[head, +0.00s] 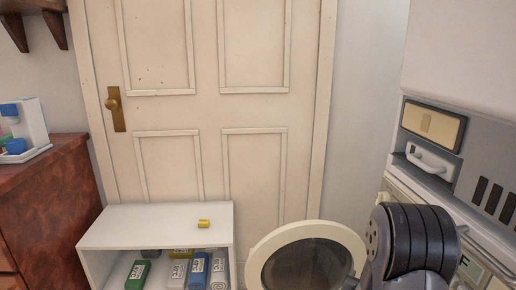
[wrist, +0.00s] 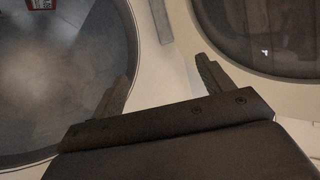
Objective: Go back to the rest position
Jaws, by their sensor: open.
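My gripper (wrist: 163,82) shows in the wrist view with its two dark fingers spread apart and nothing between them. It is in front of a white machine, between a round opening on the left and the round dark glass door (wrist: 270,30) on the right. The same door (head: 305,264) stands open in the head view. My dark arm link shows at the lower right of the head view; the gripper itself is hidden there.
A white machine front with a drawer handle (head: 430,160) stands at the right. A low white shelf (head: 150,222) holds several boxes and bottles, with a small yellow cylinder (head: 203,224) on top. A brown dresser (head: 45,205) stands left. A closed door (head: 208,110) is behind.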

